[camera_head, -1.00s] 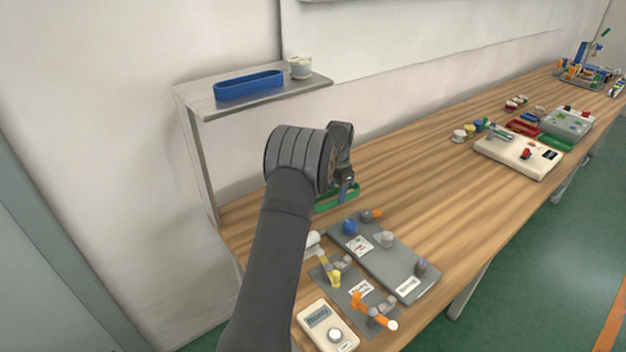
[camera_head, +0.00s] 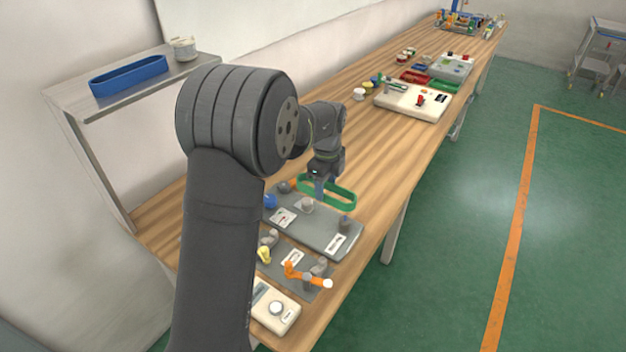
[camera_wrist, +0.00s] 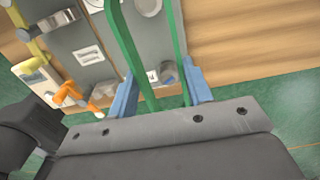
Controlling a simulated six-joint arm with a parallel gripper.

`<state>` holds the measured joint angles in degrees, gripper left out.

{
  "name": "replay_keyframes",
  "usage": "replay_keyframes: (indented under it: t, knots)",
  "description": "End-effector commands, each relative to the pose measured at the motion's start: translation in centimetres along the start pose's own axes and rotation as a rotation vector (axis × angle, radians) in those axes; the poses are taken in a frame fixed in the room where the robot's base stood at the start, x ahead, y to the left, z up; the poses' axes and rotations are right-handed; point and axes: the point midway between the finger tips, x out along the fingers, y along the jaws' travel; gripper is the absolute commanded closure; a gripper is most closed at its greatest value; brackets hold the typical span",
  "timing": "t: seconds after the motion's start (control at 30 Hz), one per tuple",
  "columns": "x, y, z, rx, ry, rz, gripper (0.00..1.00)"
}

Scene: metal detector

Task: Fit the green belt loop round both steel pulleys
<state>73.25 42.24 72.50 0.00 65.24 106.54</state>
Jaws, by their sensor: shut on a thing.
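The green belt loop (camera_head: 347,206) is held by my gripper (camera_head: 320,190) above the grey base plate (camera_head: 313,233). In the wrist view the belt's two green sides (camera_wrist: 127,50) run between the blue fingers of my gripper (camera_wrist: 160,92). One steel pulley (camera_head: 305,205) stands near the plate's middle, just below the belt's left part. The other steel pulley (camera_head: 345,224) stands near the plate's right end. The belt looks raised clear of both pulleys. A round grey top (camera_wrist: 148,5) shows at the upper edge of the wrist view.
A blue knob (camera_head: 269,201) sits at the plate's left end. In front are a smaller fixture with an orange lever (camera_head: 305,277) and a beige meter box (camera_head: 274,306). A blue belt (camera_head: 128,75) lies on the raised shelf.

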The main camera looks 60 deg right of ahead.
Motion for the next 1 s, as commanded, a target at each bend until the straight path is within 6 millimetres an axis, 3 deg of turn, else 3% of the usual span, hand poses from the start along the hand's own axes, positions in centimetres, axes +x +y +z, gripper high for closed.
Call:
replay_keyframes:
  t: [0.63, 1.0]
  knots:
    - [4.4, 0.0, -0.1, 0.004, 0.0, 0.001, 0.72]
    - [5.0, 0.0, -0.1, 0.003, 0.0, 0.0, 0.72]
